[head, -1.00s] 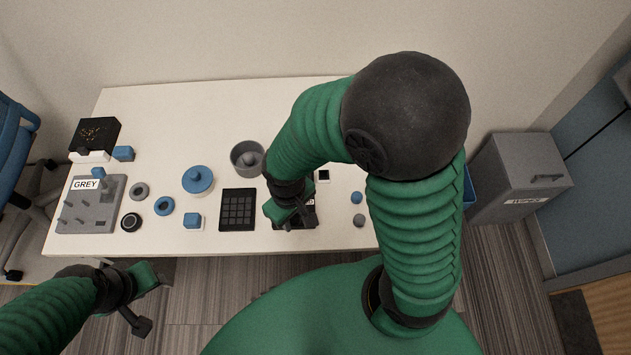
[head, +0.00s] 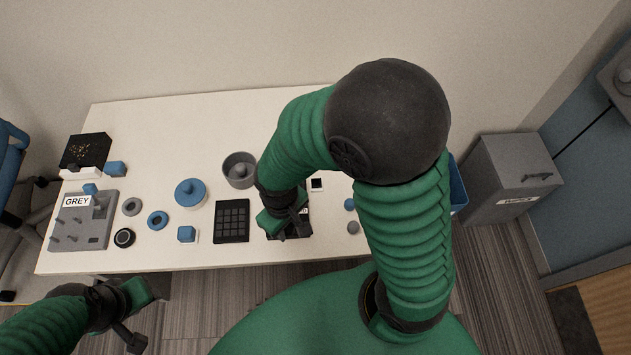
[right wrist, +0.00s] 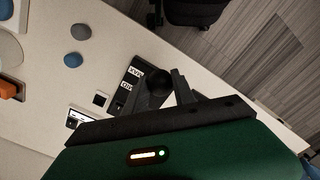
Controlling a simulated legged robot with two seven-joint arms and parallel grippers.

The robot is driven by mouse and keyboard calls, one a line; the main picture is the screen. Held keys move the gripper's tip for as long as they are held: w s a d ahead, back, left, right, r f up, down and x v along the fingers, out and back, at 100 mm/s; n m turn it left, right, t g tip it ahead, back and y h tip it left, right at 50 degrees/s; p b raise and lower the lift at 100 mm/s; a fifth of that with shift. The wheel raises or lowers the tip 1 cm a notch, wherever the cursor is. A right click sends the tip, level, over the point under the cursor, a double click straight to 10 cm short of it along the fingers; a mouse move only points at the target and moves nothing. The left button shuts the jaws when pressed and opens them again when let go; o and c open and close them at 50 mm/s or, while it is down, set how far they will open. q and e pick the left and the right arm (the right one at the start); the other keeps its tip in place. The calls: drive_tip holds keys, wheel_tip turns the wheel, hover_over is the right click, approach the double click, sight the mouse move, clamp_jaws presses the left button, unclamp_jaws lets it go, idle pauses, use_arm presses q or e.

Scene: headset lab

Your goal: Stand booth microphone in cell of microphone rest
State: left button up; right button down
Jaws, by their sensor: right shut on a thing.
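My right gripper (head: 291,224) is low over the front part of the white table, at a black labelled holder (head: 304,228) that I take for the microphone rest. In the right wrist view, the gripper (right wrist: 168,82) is shut on a dark thing with a round black head (right wrist: 157,81), which looks like the booth microphone. The holder (right wrist: 122,97) shows there with white labels, right beside the round head. The fingers and arm hide the microphone's lower end, so I cannot tell whether it is inside a cell. My left gripper (head: 140,315) is open and empty, off the table's front edge.
A black gridded pad (head: 232,222) lies left of the holder.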

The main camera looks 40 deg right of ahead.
drive_tip(key=p, duration=0.2)
hover_over(317, 184)
idle(0.9)
drive_tip(key=shift+f, duration=0.5)
drive_tip(key=shift+f, duration=0.1)
wheel_tip(317, 184, down, 5)
drive_tip(key=b, duration=0.3)
drive_tip(key=shift+w+f, duration=0.1)
drive_tip(key=shift+f, duration=0.05)
drive_tip(key=shift+f+b, duration=0.15)
drive_tip(key=shift+b, duration=0.2)
